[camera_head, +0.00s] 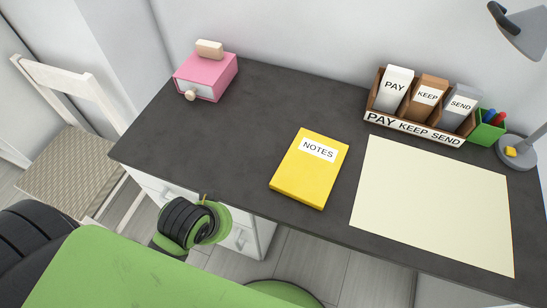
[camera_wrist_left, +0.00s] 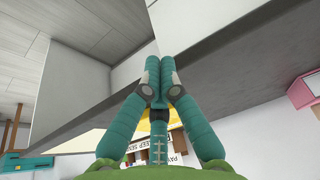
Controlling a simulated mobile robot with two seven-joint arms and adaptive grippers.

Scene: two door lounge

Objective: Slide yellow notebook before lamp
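The yellow notebook (camera_head: 298,182), labelled NOTES, lies flat on the dark desk (camera_head: 240,140), left of the cream mat and close to the front edge. A yellow patch behind my fingers in the left wrist view looks like part of it. The grey lamp (camera_head: 523,35) stands at the right end of the desk, its base (camera_head: 516,152) behind the mat. My left gripper (camera_wrist_left: 160,68) has its teal fingers together with nothing visible between them. Its fingers are not clear in the head view, where my wrist is in front of the desk's front edge. My right gripper is not in view.
A cream mat (camera_head: 435,205) covers the desk's right front. Behind it stand a wooden organizer (camera_head: 412,128) with PAY, KEEP and SEND boxes and a green pen cup (camera_head: 486,132). A pink box (camera_head: 206,76) is at the back left. A chair (camera_head: 70,165) stands left.

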